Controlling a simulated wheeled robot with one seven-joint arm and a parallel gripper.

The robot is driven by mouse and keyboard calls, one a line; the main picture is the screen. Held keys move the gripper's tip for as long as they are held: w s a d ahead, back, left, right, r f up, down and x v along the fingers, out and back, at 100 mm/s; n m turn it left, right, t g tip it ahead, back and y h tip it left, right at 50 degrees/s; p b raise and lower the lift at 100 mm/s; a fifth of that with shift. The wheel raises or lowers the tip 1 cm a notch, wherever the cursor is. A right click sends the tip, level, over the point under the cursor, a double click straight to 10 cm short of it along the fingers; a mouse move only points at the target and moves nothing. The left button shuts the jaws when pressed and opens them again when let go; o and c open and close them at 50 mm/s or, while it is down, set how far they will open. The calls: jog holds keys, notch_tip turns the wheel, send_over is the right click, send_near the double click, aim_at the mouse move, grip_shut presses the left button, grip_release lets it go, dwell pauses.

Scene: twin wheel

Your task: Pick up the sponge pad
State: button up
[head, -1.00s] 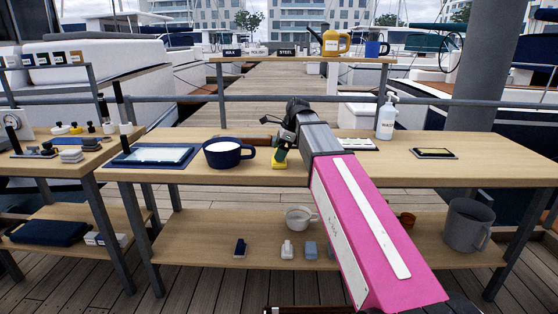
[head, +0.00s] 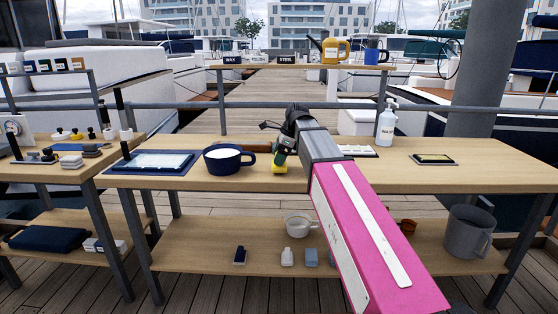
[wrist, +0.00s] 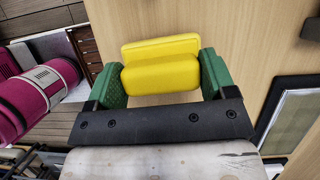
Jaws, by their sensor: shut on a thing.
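The sponge pad (wrist: 161,62) is a yellow block with a stepped shape. In the wrist view it sits between the two green fingers of my gripper (wrist: 163,80), which press on its left and right ends. In the head view the yellow sponge pad (head: 279,169) shows at the lower end of my gripper (head: 281,157), over the middle of the wooden table (head: 450,173). I cannot tell whether it touches the table top. My arm hides part of the table behind and to the right of it.
A dark blue mug (head: 228,162) with pale contents stands just left of my gripper. A blue-framed tray (head: 155,163) lies farther left. A white pump bottle (head: 386,124) and a small dark-framed tray (head: 433,159) are to the right. A yellow watering can (head: 335,50) stands on the high shelf.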

notch_tip(320, 180, up, 3)
jog(key=shift+f, duration=0.2)
jog(key=s+a+r, duration=0.7)
jog(key=s+a, duration=0.1)
jog(key=shift+a+r, duration=0.15)
jog(key=shift+a, duration=0.05)
